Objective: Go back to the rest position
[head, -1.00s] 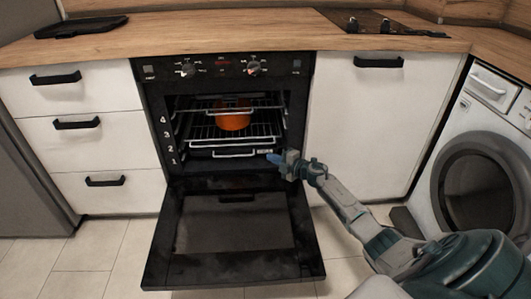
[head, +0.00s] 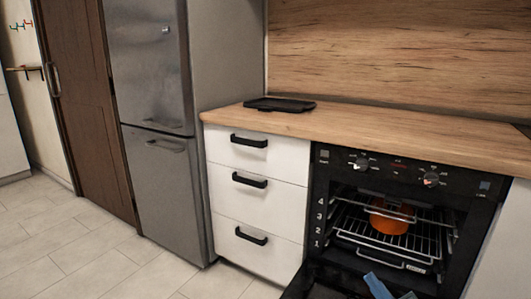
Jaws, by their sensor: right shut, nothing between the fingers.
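My right gripper (head: 385,287) shows at the bottom edge of the head view, in front of the oven. Only its blue fingers are in the picture, and they are shut with nothing between them. The rest of the right arm is out of the picture. My left gripper is not in view. The oven (head: 325,173) stands open, its door (head: 297,281) lowered and mostly cut off by the bottom edge. An orange pot (head: 391,217) sits on a wire rack (head: 425,238) inside, apart from the gripper.
White drawers (head: 225,185) stand left of the oven, then a steel fridge (head: 160,95) and a brown door (head: 88,90). A black tray (head: 279,104) lies on the wooden worktop (head: 385,125). The tiled floor (head: 75,255) at the left is clear.

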